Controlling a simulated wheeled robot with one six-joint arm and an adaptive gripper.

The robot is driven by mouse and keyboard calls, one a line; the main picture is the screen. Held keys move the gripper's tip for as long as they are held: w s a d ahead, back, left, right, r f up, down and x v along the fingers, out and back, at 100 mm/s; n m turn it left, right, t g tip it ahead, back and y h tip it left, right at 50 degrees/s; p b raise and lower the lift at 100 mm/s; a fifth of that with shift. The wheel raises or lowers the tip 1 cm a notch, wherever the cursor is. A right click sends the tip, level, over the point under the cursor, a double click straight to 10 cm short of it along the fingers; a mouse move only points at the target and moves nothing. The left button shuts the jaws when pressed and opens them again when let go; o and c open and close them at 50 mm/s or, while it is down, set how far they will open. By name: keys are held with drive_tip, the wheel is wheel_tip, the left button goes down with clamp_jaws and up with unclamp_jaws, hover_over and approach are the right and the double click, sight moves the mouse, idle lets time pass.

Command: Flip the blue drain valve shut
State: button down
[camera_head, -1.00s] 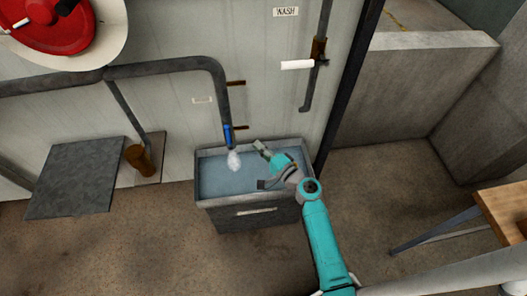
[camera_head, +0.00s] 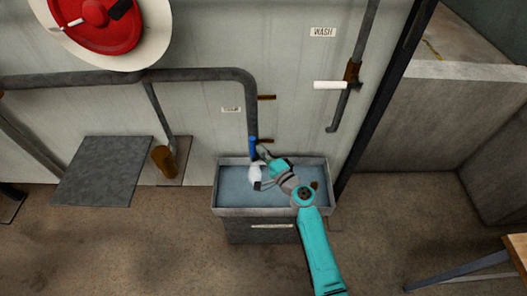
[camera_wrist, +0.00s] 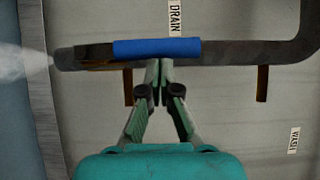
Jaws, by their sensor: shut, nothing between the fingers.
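The blue drain valve handle (camera_head: 253,147) lies along the lower end of the dark drain pipe (camera_head: 250,105), above the basin (camera_head: 222,205). In the wrist view the blue handle (camera_wrist: 157,47) runs parallel to the pipe, below a DRAIN label (camera_wrist: 174,18). White steam (camera_head: 255,174) comes from the pipe's mouth and shows at the left of the wrist view. My gripper (camera_wrist: 157,68) is shut and empty, its fingertips right at the handle's lower edge. I cannot tell whether they touch it. In the head view my gripper (camera_head: 262,153) is just right of the handle.
Brown brackets (camera_head: 267,97) jut from the wall beside the drain pipe. A red round part (camera_head: 95,22) is at upper left. Floor (camera_head: 150,245) at front left is clear.

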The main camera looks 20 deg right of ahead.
drive_tip(key=shift+w+a+r+n+g, duration=0.1)
drive_tip(key=shift+a+r+n+g, duration=0.15)
drive_tip(key=shift+a+n, duration=0.25)
idle(0.4)
drive_tip(key=shift+w+a+r+n+g+h, duration=0.1)
drive_tip(key=shift+w+a+n+g+h, duration=0.05)
drive_tip(key=shift+a+n+g+h, duration=0.2)
drive_tip(key=w+a+f+n+g+h, duration=0.3)
drive_tip(key=a+f+n+g+h, duration=0.2)
drive_tip(key=a+n, duration=0.4)
drive_tip(key=shift+a+f+h, duration=0.35)
drive_tip(key=shift+f+h, duration=0.1)
drive_tip(key=shift+h, duration=0.6)
drive_tip(key=shift+w, duration=0.1)
idle(0.5)
